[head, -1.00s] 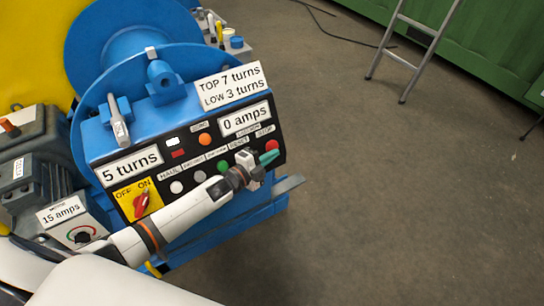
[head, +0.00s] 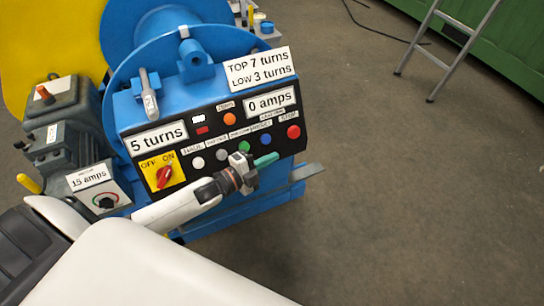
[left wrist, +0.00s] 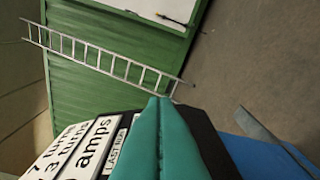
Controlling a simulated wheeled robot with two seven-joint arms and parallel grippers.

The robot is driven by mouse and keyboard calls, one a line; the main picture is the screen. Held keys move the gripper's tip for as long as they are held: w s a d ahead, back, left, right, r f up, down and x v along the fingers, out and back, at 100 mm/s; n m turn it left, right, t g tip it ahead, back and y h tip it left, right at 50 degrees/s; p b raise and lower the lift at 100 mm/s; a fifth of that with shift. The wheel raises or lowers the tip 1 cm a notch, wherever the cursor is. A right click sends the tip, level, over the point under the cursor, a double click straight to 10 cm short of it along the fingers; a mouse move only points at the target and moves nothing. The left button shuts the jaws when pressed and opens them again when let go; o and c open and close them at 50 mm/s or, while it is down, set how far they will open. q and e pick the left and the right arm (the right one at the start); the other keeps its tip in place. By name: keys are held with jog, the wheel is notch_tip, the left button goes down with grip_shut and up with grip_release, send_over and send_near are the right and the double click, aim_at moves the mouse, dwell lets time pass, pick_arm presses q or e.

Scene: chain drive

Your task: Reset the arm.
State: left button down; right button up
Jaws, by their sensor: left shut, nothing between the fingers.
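My left gripper (head: 266,160) is shut and empty, its teal fingers together just in front of the lower right of the black control panel (head: 213,140). In the left wrist view the closed fingers (left wrist: 160,135) fill the lower middle. The panel bears a red button (head: 293,132), a blue button (head: 266,139), an orange button (head: 229,119), pale buttons and a red OFF/ON switch (head: 164,177). Signs read 5 turns (head: 155,137), 0 amps (head: 270,101) and TOP 7 turns, LOW 3 turns (head: 259,68). I cannot tell whether the fingers touch the panel. My right gripper is not in view.
A blue drum machine (head: 150,30) carries the panel. A grey motor with a 15 amps dial box (head: 100,190) stands at left. A grey ledge (head: 307,172) juts out at the panel's lower right. A ladder (head: 455,40) leans by a green container; the floor at right is clear.

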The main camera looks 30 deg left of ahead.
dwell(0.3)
pick_arm(q)
jog(key=s+a+f+n+g+y+p, duration=0.25)
jog(key=s+f+n, duration=0.35)
jog(key=f, duration=0.7)
jog(key=s+a+f+n+g+y+p, duration=0.1)
jog(key=s+a+f+n+g+y, duration=0.3)
jog(key=s+f, duration=0.7)
jog(key=s+d+f+n+g, duration=0.2)
jog(key=s+f, duration=0.2)
jog(key=s, duration=0.4)
jog(key=s+d+f+n+g+p, duration=0.1)
jog(key=s+d+f+n+g, duration=0.1)
jog(key=s, duration=0.6)
jog(key=s+d+f+n+g+y+p, duration=0.1)
jog(key=s+d+f+n+g, duration=0.2)
jog(key=s+f, duration=0.4)
jog(key=shift+s+g, duration=0.45)
jog(key=shift+s, duration=0.5)
jog(key=shift+s, duration=0.1)
